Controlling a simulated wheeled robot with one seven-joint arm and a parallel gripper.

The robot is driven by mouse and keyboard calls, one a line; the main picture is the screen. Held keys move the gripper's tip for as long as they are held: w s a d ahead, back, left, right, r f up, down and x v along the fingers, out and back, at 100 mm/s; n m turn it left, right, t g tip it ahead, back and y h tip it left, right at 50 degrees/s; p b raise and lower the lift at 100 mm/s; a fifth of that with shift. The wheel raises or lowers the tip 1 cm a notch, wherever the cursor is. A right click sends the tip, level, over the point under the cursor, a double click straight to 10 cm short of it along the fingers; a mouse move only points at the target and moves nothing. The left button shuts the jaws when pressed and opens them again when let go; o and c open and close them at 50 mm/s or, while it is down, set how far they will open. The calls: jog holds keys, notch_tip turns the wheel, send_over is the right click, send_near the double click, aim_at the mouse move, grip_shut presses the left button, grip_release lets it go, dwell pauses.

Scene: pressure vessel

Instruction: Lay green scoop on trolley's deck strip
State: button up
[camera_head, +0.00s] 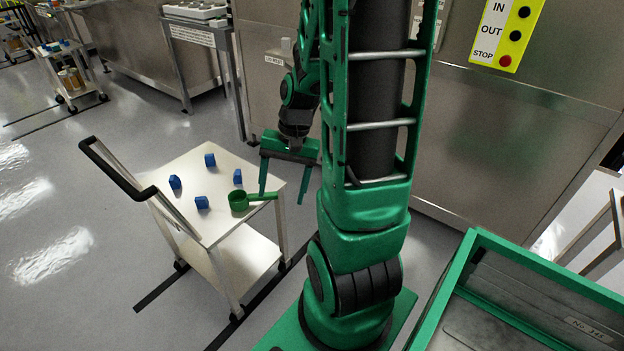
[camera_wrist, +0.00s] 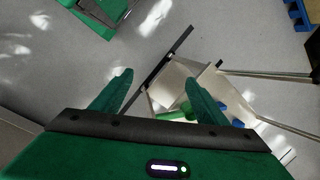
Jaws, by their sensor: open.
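The green scoop (camera_head: 238,201) lies on the white top deck of the trolley (camera_head: 213,231), near its right edge. Its cup is toward the middle of the deck, and its lighter green handle points right, out toward the edge. My gripper (camera_head: 283,197) is open and empty, its fingers pointing down by the trolley's right side. In the head view its left fingertip is close to the handle; I cannot tell the height between them. In the wrist view the scoop (camera_wrist: 172,116) shows partly behind one finger of my gripper (camera_wrist: 157,79). I cannot make out a separately marked strip.
Several blue blocks (camera_head: 201,202) stand spread on the deck around the scoop. The trolley has a black push handle (camera_head: 120,172) at left and a lower shelf (camera_head: 243,262). A green-rimmed bin (camera_head: 460,277) stands at lower right. Floor left of the trolley is clear.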

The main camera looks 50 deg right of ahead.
jog(key=s+a+r+n+h, duration=0.1)
jog(key=s+r+n, duration=0.3)
jog(key=s+r, duration=0.6)
jog(key=shift+s+a+r+n+g+h, duration=0.35)
jog(key=shift+s+h, duration=0.25)
jog(key=shift+s, duration=0.4)
jog(key=shift+w, duration=0.15)
jog(key=shift+w+f, duration=0.25)
jog(key=shift+w, duration=0.25)
jog(key=shift+c, duration=0.6)
